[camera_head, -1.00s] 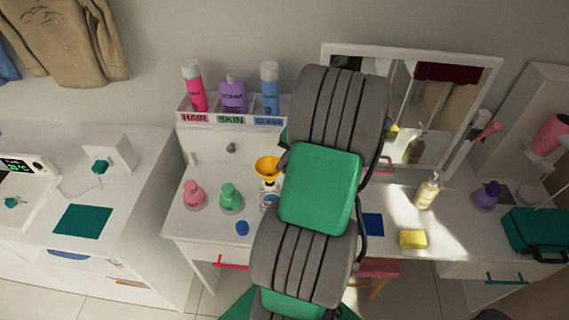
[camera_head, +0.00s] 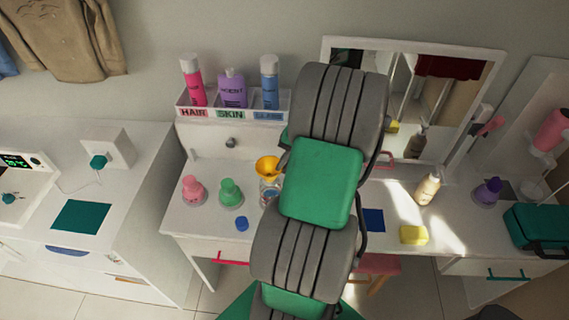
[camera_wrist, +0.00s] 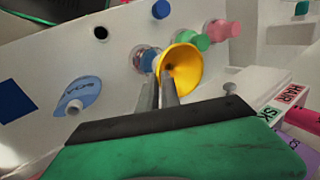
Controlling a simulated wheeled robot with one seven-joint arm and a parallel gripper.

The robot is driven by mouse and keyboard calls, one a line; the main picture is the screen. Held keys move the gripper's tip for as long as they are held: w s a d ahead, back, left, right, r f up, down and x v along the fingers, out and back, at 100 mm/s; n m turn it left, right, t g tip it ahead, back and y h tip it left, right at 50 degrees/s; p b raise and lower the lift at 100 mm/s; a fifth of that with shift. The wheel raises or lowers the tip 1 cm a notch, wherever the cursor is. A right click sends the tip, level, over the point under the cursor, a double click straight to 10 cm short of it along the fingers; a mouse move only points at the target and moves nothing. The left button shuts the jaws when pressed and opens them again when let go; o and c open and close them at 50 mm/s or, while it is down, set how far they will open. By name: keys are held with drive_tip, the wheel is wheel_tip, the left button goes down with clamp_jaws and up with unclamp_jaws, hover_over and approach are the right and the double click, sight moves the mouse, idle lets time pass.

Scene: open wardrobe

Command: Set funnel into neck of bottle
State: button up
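The yellow funnel (camera_head: 267,166) is upright, wide mouth up, at the left of my arm in the head view. My gripper (camera_wrist: 158,76) has its two fingers close together on the rim of the funnel (camera_wrist: 182,66), one finger inside the cone and one outside. A clear bottle (camera_head: 270,190) with blue and pink showing stands directly below the funnel. In the wrist view the bottle (camera_wrist: 147,60) is partly hidden behind the funnel. The spout is hidden, so I cannot tell whether it is inside the neck.
A pink bottle (camera_head: 193,191) and a green bottle (camera_head: 230,193) stand left of the funnel. A blue cap (camera_head: 242,223) lies in front. A light blue bottle (camera_wrist: 85,95) shows in the wrist view. A rack (camera_head: 232,112) of sprays stands behind.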

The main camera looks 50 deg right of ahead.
drive_tip(key=o, duration=0.5)
drive_tip(key=v, duration=0.8)
drive_tip(key=shift+f, duration=0.1)
